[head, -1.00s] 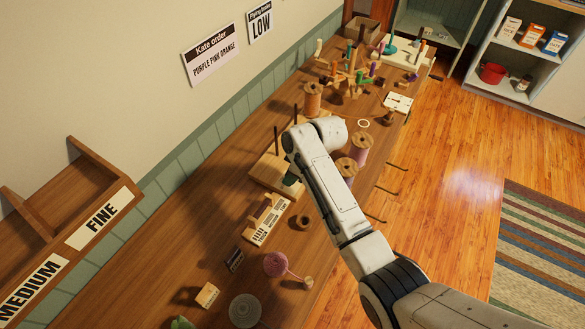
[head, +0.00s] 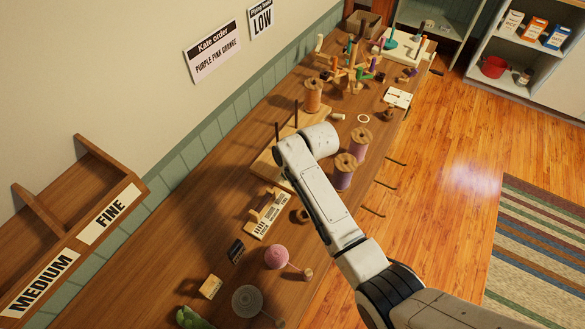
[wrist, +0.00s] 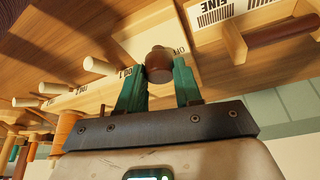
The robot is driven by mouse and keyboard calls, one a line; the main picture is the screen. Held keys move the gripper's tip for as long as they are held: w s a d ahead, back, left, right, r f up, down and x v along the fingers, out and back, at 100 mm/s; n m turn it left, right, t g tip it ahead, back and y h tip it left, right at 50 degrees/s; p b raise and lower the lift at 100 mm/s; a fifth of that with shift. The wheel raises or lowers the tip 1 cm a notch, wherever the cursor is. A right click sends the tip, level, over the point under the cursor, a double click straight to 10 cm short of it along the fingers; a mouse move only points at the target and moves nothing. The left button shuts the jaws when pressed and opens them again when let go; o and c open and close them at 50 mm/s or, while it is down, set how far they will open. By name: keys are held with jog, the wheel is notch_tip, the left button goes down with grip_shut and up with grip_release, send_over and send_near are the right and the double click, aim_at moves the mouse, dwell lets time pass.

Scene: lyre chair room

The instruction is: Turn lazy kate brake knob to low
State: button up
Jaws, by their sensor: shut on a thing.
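The lazy kate (head: 262,166) is a wooden base with upright dark pegs on the workbench, partly hidden behind my arm in the head view. In the wrist view its brown round brake knob (wrist: 159,66) sits between the green fingers of my gripper (wrist: 156,72). The gripper is shut on the knob, with a finger on each side. Small dark lettering shows on pale wood beside the knob, partly covered, and I cannot tell the knob's setting. In the head view my arm hides the gripper and knob.
A pale gauge block (head: 268,216) and a pink yarn ball (head: 276,257) lie nearer. Hooks (head: 372,210) stick out from the bench edge.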

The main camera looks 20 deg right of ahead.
jog(key=o, duration=1)
jog(key=v, duration=1)
jog(key=shift+s+r+b, duration=0.1)
jog(key=shift+r+b, duration=0.25)
jog(key=shift+r, duration=0.05)
jog(key=s+d+f, duration=0.1)
jog(key=s+f, duration=0.1)
jog(key=s, duration=0.2)
jog(key=s+f+m+g+b, duration=0.1)
jog(key=s+f, duration=0.2)
jog(key=s, duration=0.2)
jog(key=s+d+f+m, duration=0.1)
jog(key=s+f, duration=0.2)
jog(key=s, duration=0.2)
jog(key=shift+s+d+f+h, duration=0.1)
jog(key=shift+s+d+h, duration=0.1)
jog(key=shift+d+h, duration=0.15)
jog(key=s+d+m, duration=0.1)
jog(key=s, duration=0.5)
jog(key=s+d+f+m+g+b, duration=0.1)
jog(key=s, duration=0.6)
jog(key=s+d+f+m+g+h+b, duration=0.1)
jog(key=s, duration=0.5)
jog(key=shift+s+d+f, duration=0.1)
jog(key=shift+s+d, duration=0.2)
jog(key=shift+s, duration=0.05)
